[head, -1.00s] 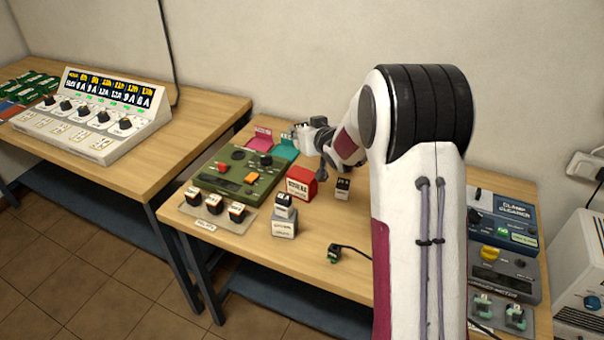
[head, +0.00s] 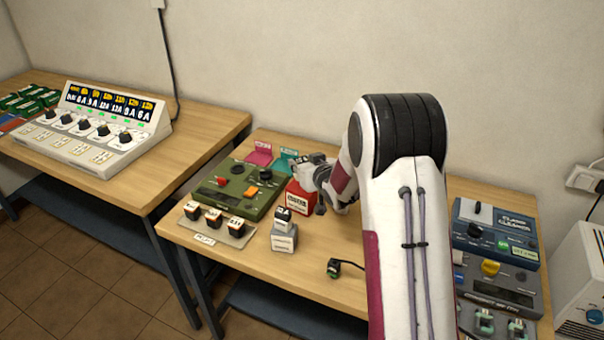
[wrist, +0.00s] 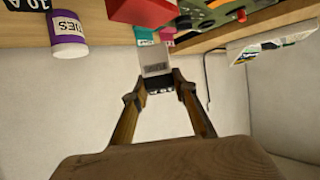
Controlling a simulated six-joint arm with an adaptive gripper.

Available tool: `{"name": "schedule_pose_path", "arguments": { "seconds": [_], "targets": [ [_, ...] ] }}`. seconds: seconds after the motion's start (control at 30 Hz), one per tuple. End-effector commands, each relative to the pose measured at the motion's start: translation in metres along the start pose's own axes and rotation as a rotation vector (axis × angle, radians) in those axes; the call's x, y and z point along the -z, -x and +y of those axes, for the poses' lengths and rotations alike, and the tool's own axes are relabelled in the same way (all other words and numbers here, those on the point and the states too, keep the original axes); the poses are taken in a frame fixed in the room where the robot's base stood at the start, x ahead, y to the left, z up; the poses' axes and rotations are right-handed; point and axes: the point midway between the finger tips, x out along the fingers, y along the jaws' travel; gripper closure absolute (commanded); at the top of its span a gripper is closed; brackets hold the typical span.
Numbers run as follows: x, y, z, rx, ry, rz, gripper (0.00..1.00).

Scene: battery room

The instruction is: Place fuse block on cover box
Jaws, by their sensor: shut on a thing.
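My gripper (wrist: 160,88) is shut on a fuse block (wrist: 157,66), a pale block with a printed label and a dark end between the fingertips. In the head view my gripper (head: 335,203) is low over the table, just right of a red box (head: 300,198) with a white label; the held block is hidden there. A grey box (head: 284,239) stands in front of the red box, with another black-and-white block (head: 284,214) on top. The lettering on both boxes is too small to read, so I cannot tell which is the cover box.
A green panel (head: 236,190) and a tray with several black blocks (head: 215,222) lie to the left. A dark plug with a cable (head: 335,268) lies in front. Devices (head: 495,232) stand at the right. A purple cylinder (wrist: 68,34) shows in the wrist view.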

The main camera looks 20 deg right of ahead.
Motion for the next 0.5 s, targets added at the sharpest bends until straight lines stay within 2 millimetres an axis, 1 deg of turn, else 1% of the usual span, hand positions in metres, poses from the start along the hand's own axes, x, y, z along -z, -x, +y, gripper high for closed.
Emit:
{"name": "schedule_pose_path", "arguments": {
  "seconds": [0.17, 0.5],
  "targets": [
    [-0.004, -0.002, 0.0, 0.0, 0.0, -0.001, 0.96],
    [-0.032, -0.013, 0.0, 0.0, -0.001, 0.0, 0.96]
  ]
}}
